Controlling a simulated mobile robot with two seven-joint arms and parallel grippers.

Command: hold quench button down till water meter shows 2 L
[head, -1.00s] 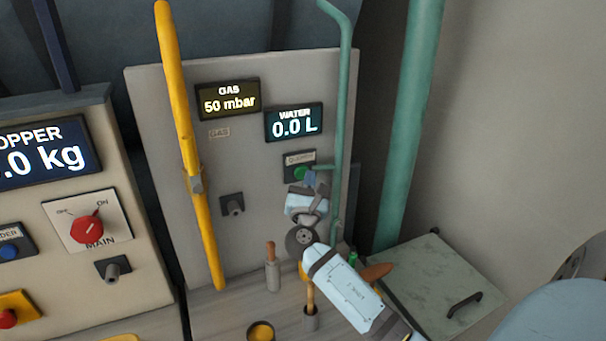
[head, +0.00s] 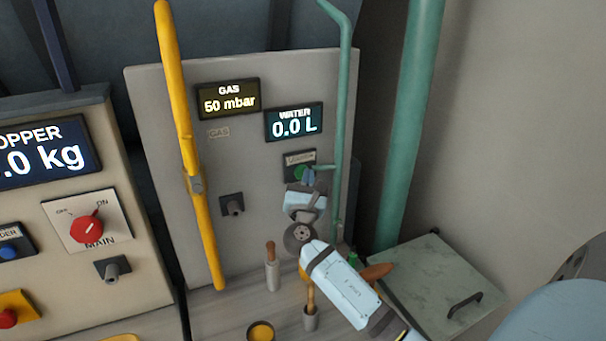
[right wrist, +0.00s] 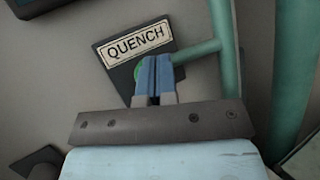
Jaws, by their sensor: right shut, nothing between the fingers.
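The green quench button (head: 300,173) sits under its label on the grey panel. In the right wrist view the QUENCH label (right wrist: 138,43) is clear, and a sliver of the green button (right wrist: 139,71) shows beside my fingers. My right gripper (head: 309,177) is shut and empty, its blue fingertips (right wrist: 154,64) in front of the button and covering most of it. I cannot tell whether they touch or press it. The water meter (head: 294,122) above reads 0.0 L. My left gripper is not in view.
A thin green pipe (head: 343,110) runs close right of the button, with a side branch (right wrist: 197,52) at the fingers. A yellow gas pipe (head: 178,115) stands left. Wooden-handled tools (head: 271,262) stand below, and a lidded box (head: 440,272) sits at right.

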